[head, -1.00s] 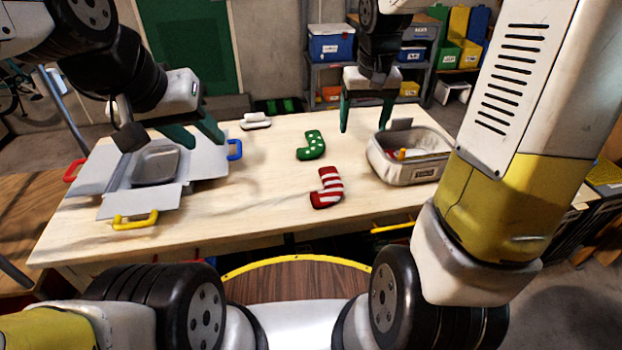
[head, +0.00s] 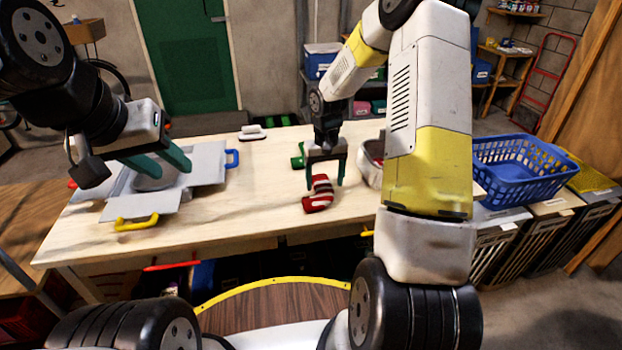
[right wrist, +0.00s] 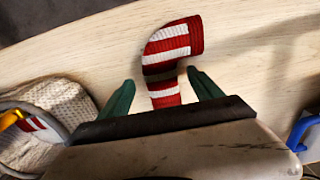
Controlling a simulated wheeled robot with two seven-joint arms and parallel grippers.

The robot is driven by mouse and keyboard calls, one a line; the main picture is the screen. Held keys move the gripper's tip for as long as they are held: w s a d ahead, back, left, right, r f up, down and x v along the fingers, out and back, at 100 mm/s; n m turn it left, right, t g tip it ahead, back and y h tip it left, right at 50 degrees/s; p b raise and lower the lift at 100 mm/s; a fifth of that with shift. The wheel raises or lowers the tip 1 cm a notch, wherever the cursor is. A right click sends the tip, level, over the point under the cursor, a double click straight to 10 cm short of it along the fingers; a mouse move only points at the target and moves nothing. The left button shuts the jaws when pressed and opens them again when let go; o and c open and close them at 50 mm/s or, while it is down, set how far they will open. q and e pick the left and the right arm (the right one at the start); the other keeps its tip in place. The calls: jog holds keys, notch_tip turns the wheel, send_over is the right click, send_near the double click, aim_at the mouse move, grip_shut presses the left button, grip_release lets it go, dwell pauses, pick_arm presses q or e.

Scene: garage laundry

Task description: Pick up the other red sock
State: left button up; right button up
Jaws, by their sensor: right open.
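A red and white striped sock (head: 318,196) lies on the wooden table. In the right wrist view the sock (right wrist: 173,45) lies between and beyond the fingertips, its near end partly hidden by my gripper. My right gripper (head: 325,185) is open, its two green fingers either side of the sock's far part; I cannot tell whether they touch it. My left gripper (head: 163,165) is open and empty over the grey folding box (head: 208,165) at the table's left. Another red and white striped piece (right wrist: 33,123) shows inside the beige basket (right wrist: 70,100).
A green sock (head: 298,156) lies behind my right gripper. The beige basket, right of the striped sock, is partly hidden by my right arm. A white brush-like item (head: 252,133) lies at the back. A blue laundry basket (head: 525,170) stands to the right.

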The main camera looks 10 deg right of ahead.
notch_tip(320, 180, down, 2)
jog(key=shift+f, duration=0.15)
jog(key=c, duration=1.4)
jog(key=shift+c, duration=0.2)
